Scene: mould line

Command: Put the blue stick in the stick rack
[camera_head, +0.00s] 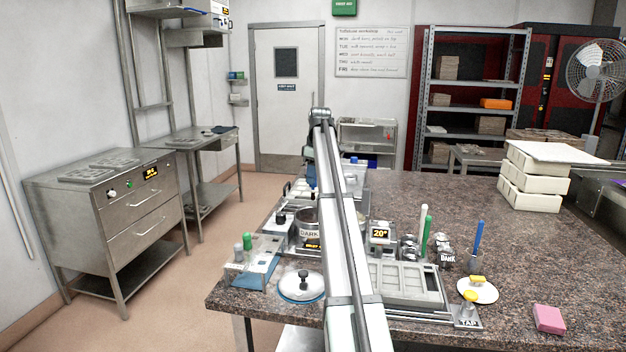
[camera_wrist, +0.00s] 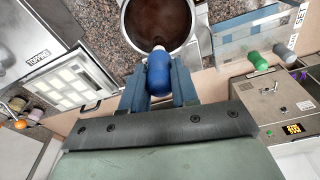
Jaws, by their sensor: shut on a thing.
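My gripper (camera_wrist: 158,82) is shut on the blue stick (camera_wrist: 158,72), with one finger on each side of its rounded blue handle. The stick's dark end points toward the round pot of dark brown liquid (camera_wrist: 160,18) in the wrist view; I cannot tell its height above the pot. In the head view, my arm hides most of the gripper and stick. The stick rack (camera_head: 262,268) stands at the table's left front edge with a grey and a green stick in it. It also shows at upper right in the wrist view (camera_wrist: 232,38).
The pot marked DARK (camera_head: 306,236) stands right of the rack. Another upright blue rod (camera_head: 478,243) stands at right, near white and green ones. A grey mould tray (camera_head: 408,284) and pink block (camera_head: 549,319) are on the table.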

